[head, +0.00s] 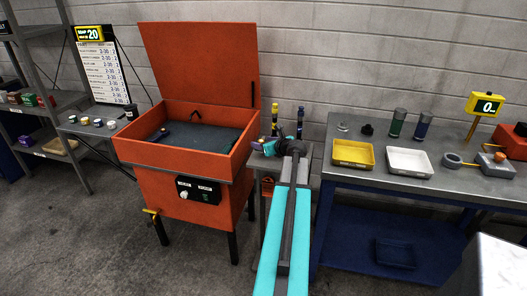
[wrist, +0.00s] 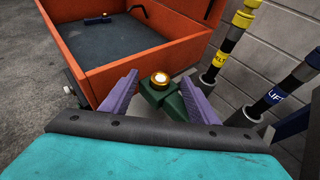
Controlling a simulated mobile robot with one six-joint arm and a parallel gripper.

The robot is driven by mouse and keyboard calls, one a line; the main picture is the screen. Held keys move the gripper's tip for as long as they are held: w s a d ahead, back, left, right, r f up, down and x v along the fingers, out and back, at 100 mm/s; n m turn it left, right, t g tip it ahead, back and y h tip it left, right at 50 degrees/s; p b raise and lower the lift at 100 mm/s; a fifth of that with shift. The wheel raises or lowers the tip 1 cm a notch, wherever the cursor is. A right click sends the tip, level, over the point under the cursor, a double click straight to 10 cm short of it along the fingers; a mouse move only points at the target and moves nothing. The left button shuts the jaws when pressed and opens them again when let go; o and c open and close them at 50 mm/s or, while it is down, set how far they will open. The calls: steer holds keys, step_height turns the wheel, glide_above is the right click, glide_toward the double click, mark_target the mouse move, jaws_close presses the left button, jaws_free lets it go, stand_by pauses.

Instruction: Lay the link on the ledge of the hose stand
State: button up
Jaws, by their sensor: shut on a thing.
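My gripper (head: 260,146), with purple fingers, is shut on a green piece with a round brass top, apparently the link (wrist: 163,98). The piece sits between the fingers in the wrist view; in the head view it is too small to make out. The hose stand's grey top (head: 262,164) lies just below my gripper, largely hidden by my arm. A yellow-and-black hose end marked BELT (wrist: 232,45) and a blue-and-black one marked LIFT (wrist: 290,85) stand upright right of the gripper. I cannot tell which surface is the ledge, or how high the link is above it.
An open orange box (head: 180,170) with a raised lid stands left of my gripper; a small dark item (head: 163,134) lies inside. At right, a bench holds a yellow tray (head: 353,166), a white tray (head: 410,174) and cups. A price board (head: 102,75) and shelf are at far left.

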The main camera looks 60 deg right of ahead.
steer(key=shift+f, duration=1.8)
steer(key=o, duration=1.5)
steer(key=shift+f, duration=0.1)
steer(key=shift+s+a, duration=0.1)
steer(key=shift+b+v, duration=0.8)
steer(key=shift+v, duration=5.1)
